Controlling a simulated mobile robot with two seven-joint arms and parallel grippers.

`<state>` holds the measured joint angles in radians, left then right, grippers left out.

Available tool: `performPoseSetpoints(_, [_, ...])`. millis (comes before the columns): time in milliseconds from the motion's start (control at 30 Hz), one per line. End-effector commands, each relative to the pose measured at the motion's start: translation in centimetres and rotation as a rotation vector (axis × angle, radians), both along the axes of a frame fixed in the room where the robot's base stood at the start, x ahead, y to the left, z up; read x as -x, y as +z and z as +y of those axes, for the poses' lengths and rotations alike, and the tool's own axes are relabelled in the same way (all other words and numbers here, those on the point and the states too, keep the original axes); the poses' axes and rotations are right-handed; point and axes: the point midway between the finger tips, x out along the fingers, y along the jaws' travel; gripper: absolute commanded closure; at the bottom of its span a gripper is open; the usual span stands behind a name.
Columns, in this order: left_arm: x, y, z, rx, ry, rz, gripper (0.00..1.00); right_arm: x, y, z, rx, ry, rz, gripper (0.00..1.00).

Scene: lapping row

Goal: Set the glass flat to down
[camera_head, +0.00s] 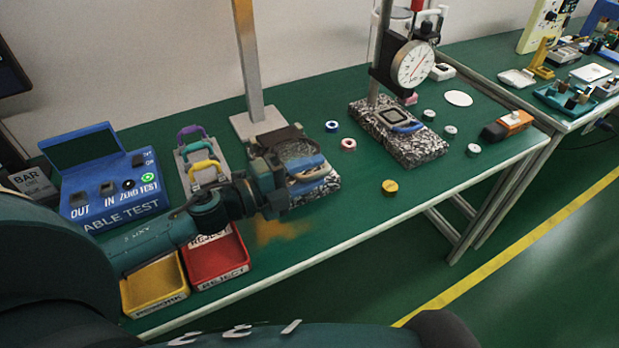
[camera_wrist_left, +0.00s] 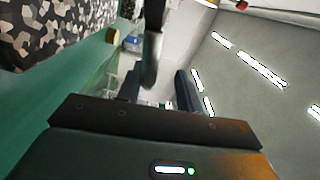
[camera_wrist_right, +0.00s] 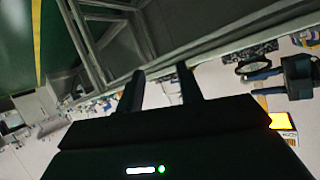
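My left gripper (camera_head: 285,180) is at the near granite block (camera_head: 325,186), beside a raised dark round frame (camera_head: 285,139) with a blue bar (camera_head: 304,162). This tilted piece appears to be the glass flat; clear glass cannot be made out, and the gripper hides part of it. In the left wrist view, the left fingers (camera_wrist_left: 160,90) are apart. A rounded grey bar (camera_wrist_left: 152,55) reaches down to the gap between them; I cannot tell whether it touches. My right gripper (camera_wrist_right: 160,88) is open and empty, away from the bench top.
A dial gauge (camera_head: 412,64) stands over another granite block (camera_head: 430,150). Yellow (camera_head: 155,286) and red (camera_head: 217,257) bins, a blue test box (camera_head: 112,190) and a plate with coloured handles (camera_head: 180,165) lie left.

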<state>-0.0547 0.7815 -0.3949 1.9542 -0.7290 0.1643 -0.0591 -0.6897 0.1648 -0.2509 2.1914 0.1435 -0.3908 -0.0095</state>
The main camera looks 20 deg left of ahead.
Motion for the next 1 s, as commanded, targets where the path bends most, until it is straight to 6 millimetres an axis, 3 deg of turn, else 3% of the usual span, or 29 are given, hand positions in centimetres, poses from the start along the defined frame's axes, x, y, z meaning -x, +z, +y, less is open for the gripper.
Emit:
performPoseSetpoints(33, [0.0,1.7,0.0,-0.003,-0.005,-0.007,0.66,-0.2,0.6,0.0,0.006,0.002,-0.001,0.64])
performPoseSetpoints(200, [0.0,5.0,0.0,-0.004,-0.004,-0.006,0.66,-0.2,1.1,-0.1,0.032,0.008,0.001,0.64])
performPoseSetpoints(400, [0.0,7.2,0.0,-0.002,-0.001,-0.003,0.66,0.0,1.1,-0.1,0.049,0.015,0.007,0.64])
performPoseSetpoints(767, [0.0,7.5,0.0,0.0,0.0,0.0,0.67,0.1,1.1,-0.1,0.054,0.019,0.007,0.64])
performPoseSetpoints(1000, [0.0,7.8,1.8,0.09,0.034,0.107,0.86,0.1,2.4,-0.2,0.06,0.018,0.01,0.64])
